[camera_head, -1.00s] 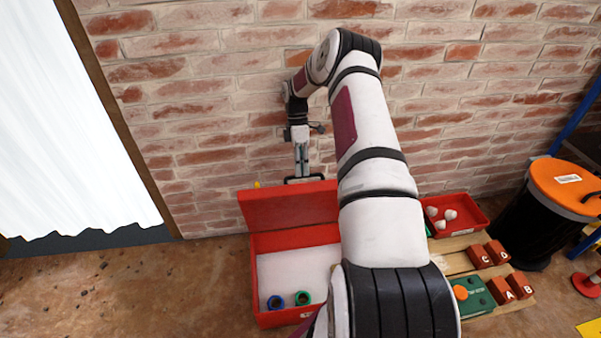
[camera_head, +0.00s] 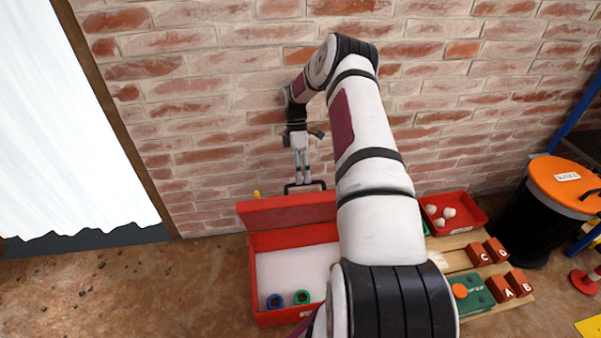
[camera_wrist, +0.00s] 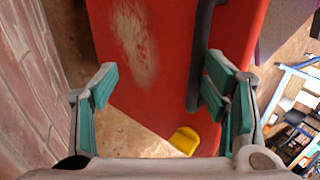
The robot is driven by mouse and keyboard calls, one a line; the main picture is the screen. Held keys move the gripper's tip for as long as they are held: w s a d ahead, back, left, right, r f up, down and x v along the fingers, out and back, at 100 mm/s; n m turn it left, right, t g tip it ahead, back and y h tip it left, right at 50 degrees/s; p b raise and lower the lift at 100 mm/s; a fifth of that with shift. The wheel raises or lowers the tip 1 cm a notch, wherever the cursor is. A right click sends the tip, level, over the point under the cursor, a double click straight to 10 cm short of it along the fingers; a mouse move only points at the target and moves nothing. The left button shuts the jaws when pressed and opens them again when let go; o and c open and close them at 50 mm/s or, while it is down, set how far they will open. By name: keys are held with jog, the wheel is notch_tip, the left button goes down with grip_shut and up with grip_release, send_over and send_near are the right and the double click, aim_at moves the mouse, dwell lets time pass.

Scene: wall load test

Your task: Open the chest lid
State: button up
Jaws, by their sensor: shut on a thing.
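The red chest (camera_head: 257,290) stands open on the floor against the brick wall. Its lid (camera_head: 290,214) is raised and leans back towards the wall; its red face also fills the middle of the wrist view (camera_wrist: 150,90). A black handle (camera_head: 289,188) is on the lid's upper edge. My gripper (camera_head: 303,182) is at this handle and shut on it. In the wrist view my fingers (camera_wrist: 158,90) look spaced apart, with the handle (camera_wrist: 200,60) beside the right finger; the exact contact is unclear. My arm hides the chest's right side.
A blue ring (camera_head: 275,301) and a green ring (camera_head: 303,297) lie in the chest. To the right are a red tray (camera_head: 470,212) with white pieces, lettered red blocks (camera_head: 497,250) and a black bin (camera_head: 532,225) with an orange lid.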

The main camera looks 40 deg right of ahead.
jog(key=shift+s+d+f, duration=0.1)
jog(key=shift+d+f, duration=0.1)
jog(key=shift+f, duration=0.05)
notch_tip(320, 180, up, 10)
jog(key=shift+a+f, duration=0.15)
jog(key=shift+f, duration=0.05)
jog(key=c, duration=0.3)
jog(key=shift+r, duration=0.45)
jog(key=shift+c, duration=0.2)
jog(key=shift+a, duration=0.1)
